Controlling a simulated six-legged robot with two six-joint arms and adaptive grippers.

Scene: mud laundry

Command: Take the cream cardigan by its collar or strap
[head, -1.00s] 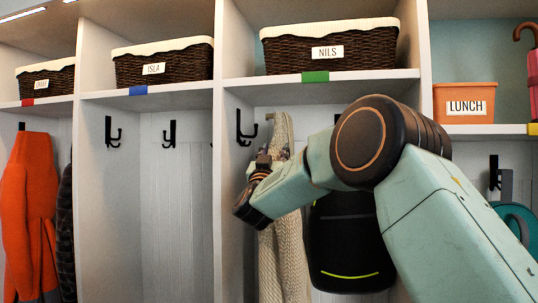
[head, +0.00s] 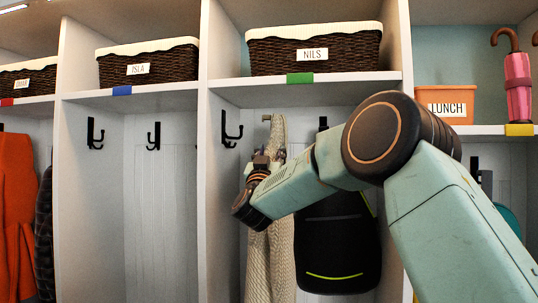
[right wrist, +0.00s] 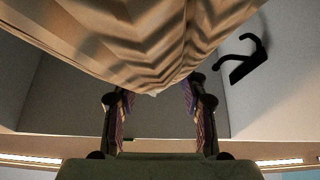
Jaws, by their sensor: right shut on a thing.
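The cream cardigan (head: 270,258) hangs in the cubby under the NILS basket, its top up at a hook on the back wall. Its ribbed knit fills the top of the right wrist view (right wrist: 140,30). My right gripper (head: 262,163) is at the cardigan's upper part, just below the hook. The exact pinch point is partly hidden by the gripper. My left gripper is not in view.
A black backpack (head: 337,245) hangs right beside the cardigan, partly behind my right arm. A black double hook (head: 231,130) is on the left cubby wall. The NILS basket (head: 314,50) stands on the shelf above. The ISLA cubby (head: 160,220) has empty hooks.

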